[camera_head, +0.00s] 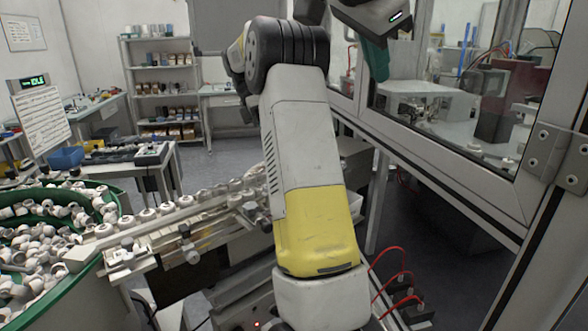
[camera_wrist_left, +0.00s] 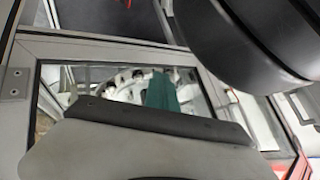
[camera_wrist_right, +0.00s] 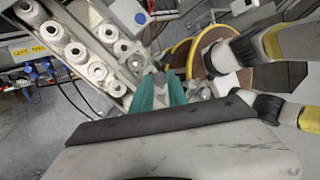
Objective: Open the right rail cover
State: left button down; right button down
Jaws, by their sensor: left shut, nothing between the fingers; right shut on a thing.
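My left gripper (camera_head: 376,62) is high at the upper right of the head view, in front of the glazed cell wall. In the left wrist view its teal fingers (camera_wrist_left: 160,92) are together with nothing between them. In the right wrist view my right gripper (camera_wrist_right: 159,90) has its teal fingers closed on a small grey piece (camera_wrist_right: 158,80), beside the rail of white caps (camera_wrist_right: 92,55). Whether this piece belongs to the right rail cover cannot be told. The rail (camera_head: 165,232) also shows in the head view. My right gripper is not clearly visible there.
A green-rimmed bowl (camera_head: 118,196) of white caps stands at the left. The metal-framed glass wall (camera_head: 440,165) fills the right side. Shelves (camera_head: 162,88) and a side table (camera_head: 125,158) stand behind. Red cables (camera_head: 392,277) hang at the lower right.

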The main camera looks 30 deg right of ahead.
pick_arm(q)
jog(key=d+f+y, duration=0.3)
jog(key=f+y, duration=0.2)
jog(key=f, duration=1.4)
jog(key=w+a+f+m+t+y, duration=0.1)
jog(key=w+a+m+t+y, duration=0.1)
jog(key=w, duration=0.4)
jog(key=w+a+f+m+t+y, duration=0.2)
jog(key=w+a+m+t, duration=0.1)
jog(key=w+m, duration=0.3)
jog(key=w+a+f+m+t+y, duration=0.1)
jog(key=w+a+f+m+t, duration=0.1)
jog(key=w+m, duration=0.4)
jog(key=shift+w+a+f+t+y, duration=0.1)
jog(key=shift+w+a+t+y, duration=0.15)
jog(key=shift+t, duration=0.25)
jog(key=shift+w+a+f+t+y, duration=0.15)
jog(key=shift+a+t, duration=0.1)
jog(key=shift+t, duration=0.25)
jog(key=shift+r, duration=0.1)
